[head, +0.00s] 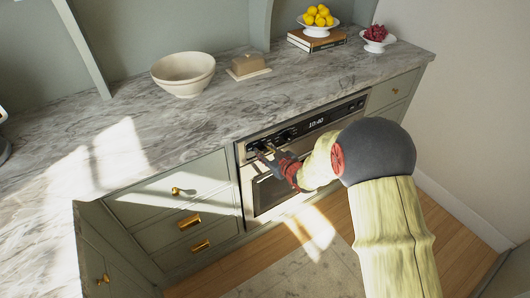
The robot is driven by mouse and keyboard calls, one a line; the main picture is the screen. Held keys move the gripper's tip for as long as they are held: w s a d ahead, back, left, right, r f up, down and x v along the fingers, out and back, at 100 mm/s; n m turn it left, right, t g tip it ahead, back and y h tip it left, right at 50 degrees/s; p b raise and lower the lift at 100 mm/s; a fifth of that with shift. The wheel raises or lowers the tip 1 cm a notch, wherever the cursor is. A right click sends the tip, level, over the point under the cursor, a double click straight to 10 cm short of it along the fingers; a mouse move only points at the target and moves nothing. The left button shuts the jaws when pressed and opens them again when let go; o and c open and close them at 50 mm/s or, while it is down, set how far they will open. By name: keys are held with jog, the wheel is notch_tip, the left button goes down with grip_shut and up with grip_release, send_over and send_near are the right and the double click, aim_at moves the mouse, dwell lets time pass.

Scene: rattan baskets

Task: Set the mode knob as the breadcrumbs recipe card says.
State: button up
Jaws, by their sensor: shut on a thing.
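The built-in oven (252,195) sits under the marble counter, with a dark control panel (345,110) along its top. The panel has a lit display (316,123) that appears to read 10:40, and dark knobs at its left end. My gripper (265,152) is at this left end and is shut on a knob there. The fingers partly cover that knob, so its pointer and markings cannot be read. Another dark knob (287,134) shows just right of the fingers. I cannot tell from the labels which knob is the mode knob. No recipe card is visible in this view.
On the counter (110,140) stand a cream bowl (183,75), a covered butter dish (248,67), books (317,41) under a bowl of lemons, and a dish of red fruit (376,38). Drawers with brass handles (190,221) flank the oven.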

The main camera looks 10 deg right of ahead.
jog(key=shift+r+p, duration=0.1)
jog(key=shift+p, duration=0.55)
jog(key=shift+c, duration=0.6)
jog(key=m+y+p, duration=0.1)
jog(key=m+p, duration=0.1)
jog(key=p, duration=0.2)
jog(key=shift+d+r+y+p, duration=0.1)
jog(key=shift+d+y+p, duration=0.05)
jog(key=shift+y+p, duration=0.2)
jog(key=m+y+p, duration=0.1)
jog(key=p, duration=0.1)
jog(key=m+y+p, duration=0.1)
jog(key=m+p, duration=0.1)
jog(key=shift+d+f+g+p, duration=0.1)
jog(key=shift+f+g+p, duration=0.1)
jog(key=shift+g+p, duration=0.2)
jog(key=m+p, duration=0.1)
jog(key=m+y, duration=0.1)
jog(key=m, duration=0.1)
jog(key=m+y+p, duration=0.1)
jog(key=shift+f+p, duration=0.25)
jog(key=shift+p, duration=0.1)
jog(key=shift+w+d+m+t+y, duration=0.1)
jog(key=shift+m+t+y, duration=0.3)
jog(key=shift+m, duration=0.65)
jog(key=shift+m+t+y, duration=0.2)
jog(key=shift+m+y, duration=0.25)
jog(key=shift+m, duration=0.6)
jog(key=shift+f, duration=0.1)
jog(key=o, duration=1.1)
